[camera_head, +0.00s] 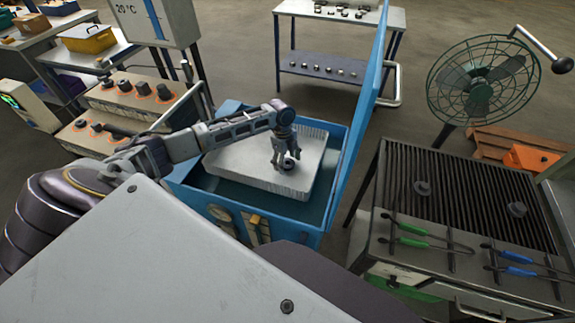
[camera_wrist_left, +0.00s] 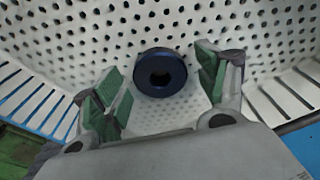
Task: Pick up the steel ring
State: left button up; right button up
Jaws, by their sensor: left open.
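The steel ring (camera_wrist_left: 142,80) is dark blue with a round hole and lies on a white perforated tray (camera_wrist_left: 240,25) in the left wrist view. In the head view the ring (camera_head: 288,164) is a small dark piece on the tray (camera_head: 235,170), inside a blue tank (camera_head: 335,170). My left gripper (camera_head: 284,158) points down right over it. In the left wrist view its green-padded fingers (camera_wrist_left: 160,88) are spread apart, with the ring between and slightly beyond them. I cannot tell whether a finger touches it. My right gripper is not in view.
The tank's raised blue lid (camera_head: 370,75) stands upright at the right. A rack with dark bars (camera_head: 430,190) and tongs is to the right. A fan (camera_head: 480,80) is behind it. A heater bench with dark knobs (camera_head: 140,88) stands left.

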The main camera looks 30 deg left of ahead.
pick_arm(q)
jog(key=c, duration=1.3)
jog(key=shift+c, duration=0.2)
jog(key=shift+r, duration=0.1)
notch_tip(320, 180, up, 10)
jog(key=shift+n, duration=0.3)
jog(key=shift+c, duration=0.2)
